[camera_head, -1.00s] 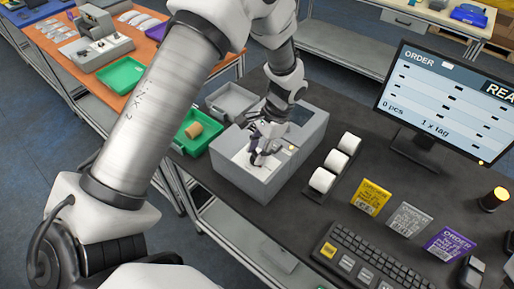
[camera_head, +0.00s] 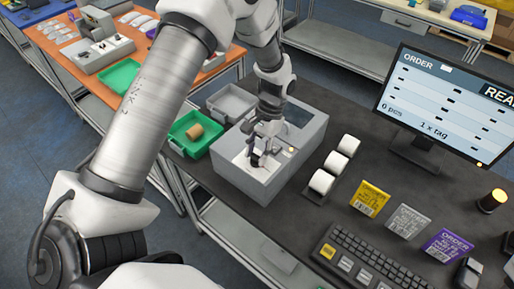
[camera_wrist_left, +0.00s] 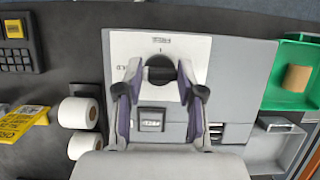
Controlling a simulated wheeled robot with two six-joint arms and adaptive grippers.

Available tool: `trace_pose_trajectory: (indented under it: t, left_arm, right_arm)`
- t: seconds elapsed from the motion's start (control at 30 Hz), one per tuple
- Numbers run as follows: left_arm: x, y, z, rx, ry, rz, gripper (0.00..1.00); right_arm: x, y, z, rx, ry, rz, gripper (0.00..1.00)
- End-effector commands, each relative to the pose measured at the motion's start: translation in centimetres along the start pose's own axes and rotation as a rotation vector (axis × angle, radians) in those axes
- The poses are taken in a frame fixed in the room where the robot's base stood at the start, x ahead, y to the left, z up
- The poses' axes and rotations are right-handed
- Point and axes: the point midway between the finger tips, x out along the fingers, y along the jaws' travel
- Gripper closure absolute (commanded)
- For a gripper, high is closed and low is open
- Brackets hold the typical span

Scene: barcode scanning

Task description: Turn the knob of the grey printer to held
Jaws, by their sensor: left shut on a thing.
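The grey printer (camera_head: 268,186) stands on the dark bench, and it fills the middle of the left wrist view (camera_wrist_left: 232,75). Its dark round knob (camera_wrist_left: 160,74) sits on the white panel (camera_wrist_left: 192,50). My left gripper (camera_head: 258,160) reaches down to the panel. In the left wrist view its two fingers (camera_wrist_left: 160,82) are closed on either side of the knob. Lettering on the panel beside the knob is partly hidden by a finger. I cannot read the knob's setting. My right gripper is not in view.
White label rolls (camera_head: 336,166) stand right of the printer. A green tray (camera_head: 183,147) with a brown roll (camera_head: 194,131) and a grey tray (camera_head: 216,99) are on its left. Cards, a keyboard (camera_head: 362,260) and a monitor (camera_head: 445,107) stand farther right.

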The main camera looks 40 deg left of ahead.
Motion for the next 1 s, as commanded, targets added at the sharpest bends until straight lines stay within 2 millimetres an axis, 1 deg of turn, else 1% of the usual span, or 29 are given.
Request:
trace_pose_trajectory:
  t: [0.13, 0.17, 0.2, 0.23, 0.53, 0.63, 0.67, 0.77, 0.9, 1.0]
  left_arm:
    - [-0.1, 0.0, -0.1, -0.001, 0.004, 0.000, 0.97]
    - [-0.1, 0.0, -0.1, -0.001, 0.004, 0.000, 0.59]
    - [-0.1, 0.0, -0.1, -0.001, 0.004, 0.000, 0.45]
    - [-0.1, 0.0, -0.1, -0.001, 0.004, 0.000, 0.37]
    - [-0.1, 0.0, -0.1, 0.000, 0.002, -0.001, 0.37]
    - [-0.8, 0.0, -0.1, 0.000, 0.005, -0.001, 0.37]
    - [-1.3, 0.0, -0.1, 0.000, 0.005, -0.002, 0.37]
    - [-3.3, 0.0, -0.2, 0.000, 0.007, -0.002, 0.37]
    - [-7.1, 0.0, -0.2, 0.000, 0.008, -0.002, 0.37]
    - [-9.4, 0.0, -0.2, 0.000, 0.007, -0.001, 0.37]
  right_arm:
    - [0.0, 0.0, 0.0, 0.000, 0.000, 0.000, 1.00]
    - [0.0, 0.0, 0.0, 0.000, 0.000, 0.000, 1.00]
    - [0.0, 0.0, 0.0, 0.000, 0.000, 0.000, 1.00]
    - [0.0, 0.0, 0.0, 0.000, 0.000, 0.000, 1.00]
    - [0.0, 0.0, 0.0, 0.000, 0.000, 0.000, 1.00]
    - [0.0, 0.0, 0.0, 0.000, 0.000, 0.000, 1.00]
    - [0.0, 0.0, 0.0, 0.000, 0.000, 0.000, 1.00]
    - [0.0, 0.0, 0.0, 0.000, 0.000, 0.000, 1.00]
    - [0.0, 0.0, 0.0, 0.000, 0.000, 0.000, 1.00]
    - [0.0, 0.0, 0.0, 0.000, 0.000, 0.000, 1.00]
